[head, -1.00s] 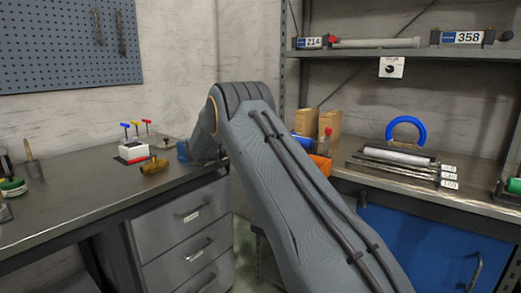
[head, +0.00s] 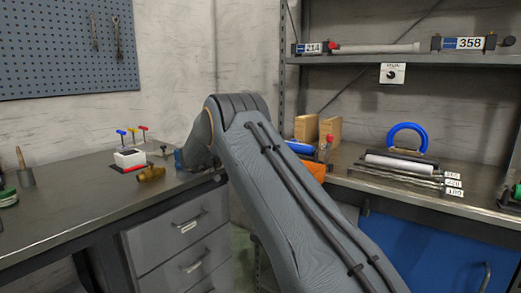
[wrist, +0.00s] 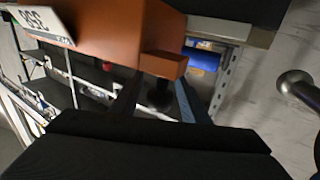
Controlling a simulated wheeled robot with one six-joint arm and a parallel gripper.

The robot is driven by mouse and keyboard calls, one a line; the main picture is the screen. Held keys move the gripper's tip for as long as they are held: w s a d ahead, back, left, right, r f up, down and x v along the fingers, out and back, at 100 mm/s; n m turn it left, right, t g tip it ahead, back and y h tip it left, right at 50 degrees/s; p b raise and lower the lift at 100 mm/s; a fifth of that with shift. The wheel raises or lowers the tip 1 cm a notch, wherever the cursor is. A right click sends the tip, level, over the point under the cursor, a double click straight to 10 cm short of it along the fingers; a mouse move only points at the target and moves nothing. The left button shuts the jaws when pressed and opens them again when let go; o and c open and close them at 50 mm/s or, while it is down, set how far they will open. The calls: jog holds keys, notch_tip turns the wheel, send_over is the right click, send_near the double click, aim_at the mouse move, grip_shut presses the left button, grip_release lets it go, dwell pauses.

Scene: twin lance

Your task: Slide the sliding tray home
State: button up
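In the wrist view an orange block (wrist: 125,28) fills the top, with a smaller orange piece (wrist: 163,65) at its lower right and a white number plate (wrist: 42,24) at its left. I cannot tell for sure whether this is the sliding tray. My gripper (wrist: 158,88) has two fingers spread apart below the orange piece. A dark knob-like part (wrist: 158,98) shows between them, with a gap on either side. In the head view my arm hides the gripper. An orange thing (head: 316,171) shows partly behind my arm on the right bench.
A stack of labelled plates (head: 397,182) with a blue ring handle (head: 406,129) stands on the right bench. The left bench (head: 75,198) holds a white box (head: 129,157) and a brass fitting (head: 150,174). A shelf (head: 400,59) carries labelled cylinders. Drawers (head: 185,245) stand below left.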

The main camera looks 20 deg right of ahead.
notch_tip(320, 180, up, 10)
dwell(0.6)
jog(key=shift+a, duration=0.1)
